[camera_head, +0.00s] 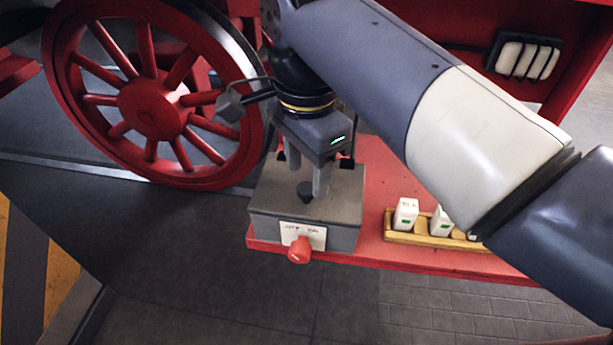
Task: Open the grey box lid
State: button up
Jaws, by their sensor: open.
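The grey box (262,228) stands at the left end of the red shelf. Its lid (340,190) looks closed, lying flat on top with a small dark knob (305,193) in its middle. A white label (318,237) with writing and a red knob (299,250) are on the box front. My gripper (307,178) points down over the lid, open, with its fingers close to the dark knob. I cannot tell whether the fingers touch the knob or the lid. My gripper hides part of the back of the lid.
A wooden rack (400,239) with white blocks (405,214) stands on the red shelf (370,175) to the right, partly behind my arm. A large red spoked wheel (152,108) is close on the left. Dark floor (170,260) lies clear in front.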

jog(key=shift+f, duration=1.2)
jog(key=shift+c, duration=0.4)
grip_shut()
